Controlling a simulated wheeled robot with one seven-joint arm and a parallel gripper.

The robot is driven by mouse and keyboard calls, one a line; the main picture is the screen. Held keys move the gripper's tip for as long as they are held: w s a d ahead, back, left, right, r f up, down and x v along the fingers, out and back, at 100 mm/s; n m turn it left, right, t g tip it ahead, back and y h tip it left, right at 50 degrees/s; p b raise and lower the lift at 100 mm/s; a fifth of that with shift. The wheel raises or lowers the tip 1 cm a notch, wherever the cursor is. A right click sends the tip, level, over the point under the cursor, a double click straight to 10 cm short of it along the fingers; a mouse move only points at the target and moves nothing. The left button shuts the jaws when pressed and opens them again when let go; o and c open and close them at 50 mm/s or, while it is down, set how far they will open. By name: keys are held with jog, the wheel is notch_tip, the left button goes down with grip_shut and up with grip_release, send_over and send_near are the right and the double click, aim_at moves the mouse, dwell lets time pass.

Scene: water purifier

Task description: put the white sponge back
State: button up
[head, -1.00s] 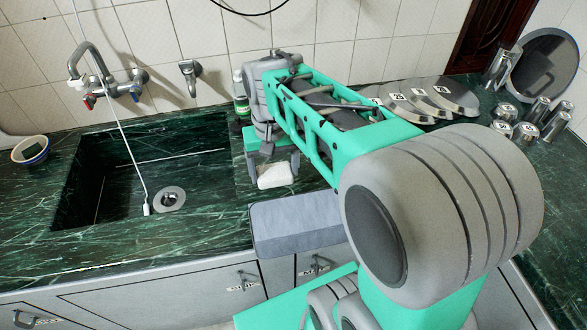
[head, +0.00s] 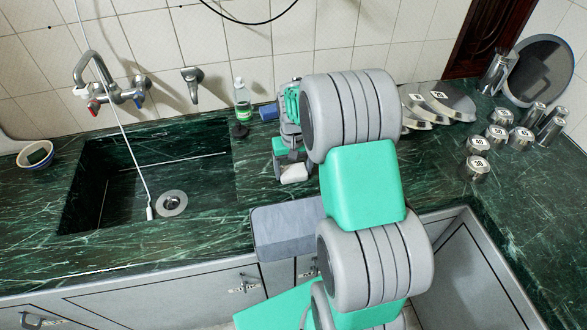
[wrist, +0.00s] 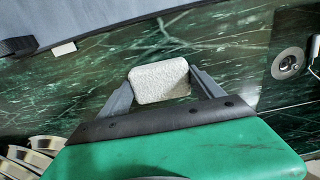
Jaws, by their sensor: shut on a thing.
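The white sponge (head: 294,173) is a small pale block between the fingers of my gripper (head: 293,174), over the green marble counter to the right of the sink. In the wrist view the sponge (wrist: 160,81) shows whole, with one grey finger of my gripper (wrist: 162,88) at each side. My gripper is shut on it. I cannot tell how far the sponge is above the counter. A small bowl (head: 24,163) with a dark green pad (head: 38,155) in it stands at the far left of the counter.
The sink (head: 110,185) has a tap (head: 112,90) behind it and a hose hanging in. A bottle (head: 242,98) and a blue object (head: 268,112) stand by the wall. Lids (head: 455,100) and several metal canisters (head: 498,135) are at the right.

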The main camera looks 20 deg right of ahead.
aim_at(293, 170)
jog(key=o, duration=1.3)
jog(key=shift+f, duration=0.15)
jog(key=shift+r, duration=0.3)
notch_tip(293, 170, up, 11)
jog(key=b, duration=0.1)
jog(key=s+a+r+n+t, duration=0.1)
jog(key=s+a+r, duration=0.1)
jog(key=s+a, duration=0.3)
jog(key=s+a+r+n+t, duration=0.1)
jog(key=s+a, duration=0.4)
jog(key=s, duration=0.6)
jog(key=shift+a+r+n+t, duration=0.3)
jog(key=shift+r+t, duration=0.25)
jog(key=shift+t, duration=0.25)
